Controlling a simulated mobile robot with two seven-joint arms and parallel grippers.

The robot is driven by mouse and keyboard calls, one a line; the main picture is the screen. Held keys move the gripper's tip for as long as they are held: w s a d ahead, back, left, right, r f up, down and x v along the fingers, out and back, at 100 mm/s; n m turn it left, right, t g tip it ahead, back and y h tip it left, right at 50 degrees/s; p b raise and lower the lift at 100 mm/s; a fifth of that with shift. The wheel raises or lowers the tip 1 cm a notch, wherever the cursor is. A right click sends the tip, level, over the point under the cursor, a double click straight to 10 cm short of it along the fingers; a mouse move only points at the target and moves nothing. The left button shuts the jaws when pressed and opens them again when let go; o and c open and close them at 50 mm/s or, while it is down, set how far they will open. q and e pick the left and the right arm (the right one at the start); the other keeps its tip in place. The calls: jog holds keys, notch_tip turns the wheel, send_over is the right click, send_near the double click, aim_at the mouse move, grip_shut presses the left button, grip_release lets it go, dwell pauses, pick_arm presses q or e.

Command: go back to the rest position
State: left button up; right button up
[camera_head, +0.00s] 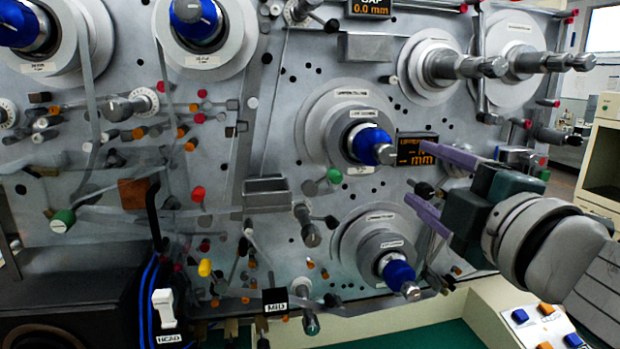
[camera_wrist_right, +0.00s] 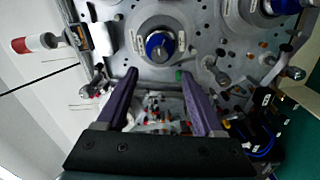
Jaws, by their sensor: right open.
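My right gripper (camera_head: 416,172) comes in from the right in the head view. Its two purple fingers are spread apart with nothing between them. It is in front of the grey winding panel (camera_head: 230,130), its fingertips near two blue-hubbed spindles, the upper one (camera_head: 368,143) and the lower one (camera_head: 397,273). In the right wrist view the open fingers (camera_wrist_right: 160,75) point toward a blue-hubbed spindle (camera_wrist_right: 160,46), which shows beyond the tips. No contact shows. My left gripper is in neither view.
A small orange-digit display (camera_head: 416,150) sits close to the upper fingertip. Several rollers and knobs stick out of the panel, such as a green knob (camera_head: 62,220). A button box (camera_head: 540,325) stands at the lower right. A red-and-white cylinder (camera_wrist_right: 35,43) shows in the wrist view.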

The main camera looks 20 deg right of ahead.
jog(key=shift+s+r, duration=0.1)
dwell(0.4)
jog(key=s+a+f+m+g+y+p, duration=0.2)
jog(key=s+a+m+g+p, duration=0.3)
jog(key=s, duration=0.5)
jog(key=s+a+f+m+g+y+p, duration=0.2)
jog(key=s+a+f+m+g+p, duration=0.2)
jog(key=s+g, duration=0.5)
jog(key=s+a+m+p, duration=0.2)
jog(key=shift+s, duration=0.3)
